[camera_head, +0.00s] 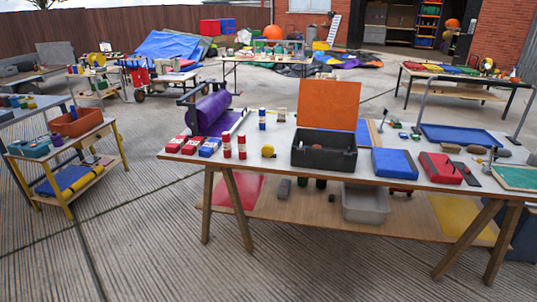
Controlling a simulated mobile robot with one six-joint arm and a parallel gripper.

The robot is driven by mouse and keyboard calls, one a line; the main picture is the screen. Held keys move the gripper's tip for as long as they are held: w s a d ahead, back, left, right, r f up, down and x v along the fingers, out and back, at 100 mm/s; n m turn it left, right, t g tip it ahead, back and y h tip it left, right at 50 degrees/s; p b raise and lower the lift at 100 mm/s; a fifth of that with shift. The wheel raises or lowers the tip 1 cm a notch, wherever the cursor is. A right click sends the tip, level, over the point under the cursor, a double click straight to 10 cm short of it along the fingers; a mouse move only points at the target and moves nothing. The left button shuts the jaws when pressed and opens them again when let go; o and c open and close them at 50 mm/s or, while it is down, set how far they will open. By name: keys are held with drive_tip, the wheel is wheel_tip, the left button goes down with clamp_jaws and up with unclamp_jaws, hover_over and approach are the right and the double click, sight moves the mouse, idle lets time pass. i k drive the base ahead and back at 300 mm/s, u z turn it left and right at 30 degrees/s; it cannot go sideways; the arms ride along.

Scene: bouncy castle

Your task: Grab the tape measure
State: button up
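A small rounded yellow object that looks like the tape measure (268,151) sits on the pale top of the near table (277,169), close to its front edge. It stands to the right of two red cylinders (234,146) and left of a black open bin (300,157). It is too small to make out its markings. My gripper is not in view.
Red and blue boxes (209,147) and a purple roll (212,110) lie left of the yellow object. An orange panel (328,104) rises behind the bin. A lower shelf holds a grey tub (365,203). Concrete floor (140,245) in front is clear.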

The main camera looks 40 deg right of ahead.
sight(267, 150)
drive_tip(key=z, duration=0.05)
drive_tip(key=i, duration=1)
drive_tip(key=u, duration=0.05)
